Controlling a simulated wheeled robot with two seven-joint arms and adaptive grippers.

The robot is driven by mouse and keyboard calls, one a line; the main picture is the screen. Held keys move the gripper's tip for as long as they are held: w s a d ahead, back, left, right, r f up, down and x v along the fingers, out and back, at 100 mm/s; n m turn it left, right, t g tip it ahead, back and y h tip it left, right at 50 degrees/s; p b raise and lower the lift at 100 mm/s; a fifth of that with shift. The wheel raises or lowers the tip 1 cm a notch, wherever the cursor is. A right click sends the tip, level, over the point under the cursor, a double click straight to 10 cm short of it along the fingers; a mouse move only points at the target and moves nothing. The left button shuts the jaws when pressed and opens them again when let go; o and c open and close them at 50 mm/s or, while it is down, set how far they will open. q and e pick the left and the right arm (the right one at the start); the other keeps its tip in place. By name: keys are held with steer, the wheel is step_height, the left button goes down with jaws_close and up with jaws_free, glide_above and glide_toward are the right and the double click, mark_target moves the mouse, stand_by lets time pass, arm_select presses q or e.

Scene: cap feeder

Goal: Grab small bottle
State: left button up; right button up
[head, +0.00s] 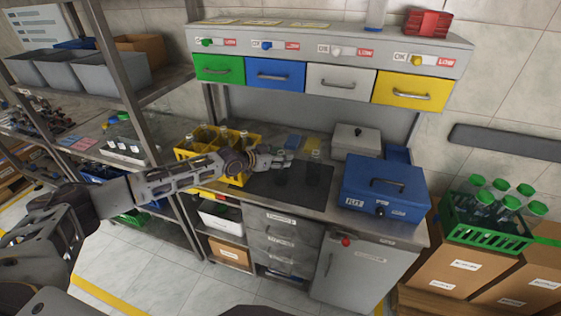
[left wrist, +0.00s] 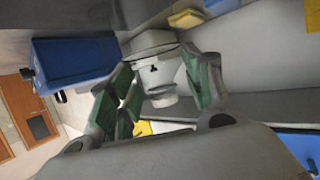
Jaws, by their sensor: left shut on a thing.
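My left gripper (head: 279,160) is over the dark mat (head: 312,190) on the workbench. In the left wrist view the green-padded fingers of my left gripper (left wrist: 160,92) stand on both sides of a pale, see-through small bottle (left wrist: 157,72) and are shut on it. In the head view the held bottle is mostly hidden by the gripper; a faint clear shape shows just below the fingers. My right gripper is not in view.
A yellow crate (head: 185,154) with clear bottles stands left of the mat. A blue box (head: 385,190) stands to the right. Coloured drawers (head: 340,79) hang above the bench. A green crate (head: 480,236) with green-capped bottles sits at the far right. The mat's front is clear.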

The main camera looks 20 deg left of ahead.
arm_select(q)
step_height(320, 180, up, 10)
steer(key=shift+f+b, duration=0.15)
steer(key=shift+b, duration=0.3)
steer(key=shift+f, duration=0.1)
stand_by(0.6)
